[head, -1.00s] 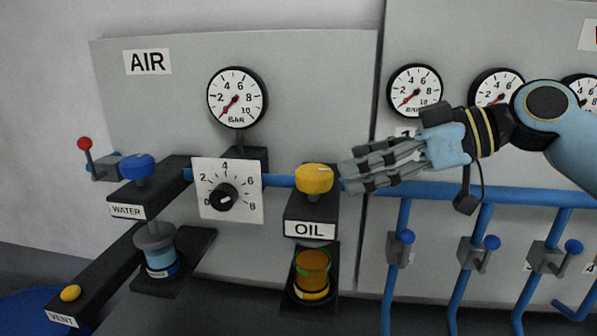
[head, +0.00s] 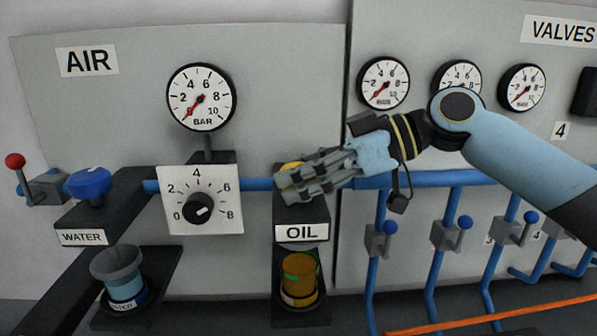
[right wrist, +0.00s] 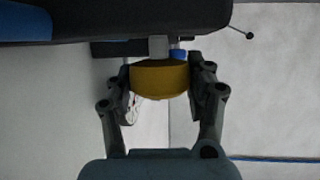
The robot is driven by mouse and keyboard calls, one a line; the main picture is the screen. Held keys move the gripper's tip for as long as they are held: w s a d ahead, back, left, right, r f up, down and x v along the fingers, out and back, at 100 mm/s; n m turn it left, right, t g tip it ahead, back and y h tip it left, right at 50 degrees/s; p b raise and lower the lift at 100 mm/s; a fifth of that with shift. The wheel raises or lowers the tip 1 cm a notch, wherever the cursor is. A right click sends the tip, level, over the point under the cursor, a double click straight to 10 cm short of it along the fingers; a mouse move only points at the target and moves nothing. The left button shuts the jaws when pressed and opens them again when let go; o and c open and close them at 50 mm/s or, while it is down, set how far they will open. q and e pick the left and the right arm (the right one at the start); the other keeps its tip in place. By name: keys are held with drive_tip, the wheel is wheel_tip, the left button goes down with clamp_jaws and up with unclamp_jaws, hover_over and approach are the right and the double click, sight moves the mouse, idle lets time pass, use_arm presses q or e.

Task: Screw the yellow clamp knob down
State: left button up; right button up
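The yellow clamp knob (head: 291,167) sits on the dark block above the OIL label (head: 302,232). In the head view it is mostly hidden behind my right gripper (head: 286,188), which reaches in from the right. In the right wrist view the yellow knob (right wrist: 159,80) lies between the two fingers of the right gripper (right wrist: 160,84), one on each side. The fingers are spread wide and close to the knob's sides; firm contact does not show. My left gripper is not in view.
A dial plate (head: 178,222) and a blue WATER knob (head: 88,183) stand left of the OIL block. The amber oil bowl (head: 299,275) hangs below it. A blue pipe (head: 430,180) and several blue-handled valves are on the right.

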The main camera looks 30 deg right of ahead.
drive_tip(key=c, duration=0.4)
drive_tip(key=shift+r+m+t+h+p, duration=0.15)
drive_tip(key=shift+m+t+h+p, duration=0.35)
drive_tip(key=shift+m+t+p, duration=0.35)
drive_tip(key=shift+a+m+t+h+p, duration=0.1)
drive_tip(key=shift+m+t+h+p, duration=0.95)
drive_tip(key=shift+m, duration=0.2)
drive_tip(key=m+t+h, duration=0.1)
drive_tip(key=m+h, duration=0.1)
drive_tip(key=h, duration=0.1)
drive_tip(key=shift+m, duration=0.3)
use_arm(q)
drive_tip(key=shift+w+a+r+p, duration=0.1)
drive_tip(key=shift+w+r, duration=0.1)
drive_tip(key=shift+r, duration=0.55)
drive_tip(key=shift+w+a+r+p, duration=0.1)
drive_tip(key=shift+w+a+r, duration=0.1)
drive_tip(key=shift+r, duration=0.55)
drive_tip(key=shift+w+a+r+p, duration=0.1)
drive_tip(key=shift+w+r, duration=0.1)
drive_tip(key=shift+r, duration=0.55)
use_arm(e)
drive_tip(key=shift+m+t+h, duration=0.6)
drive_tip(key=shift+m+h, duration=1.4)
drive_tip(key=shift+h, duration=0.35)
drive_tip(key=o, duration=1.2)
drive_tip(key=shift+c, duration=0.2)
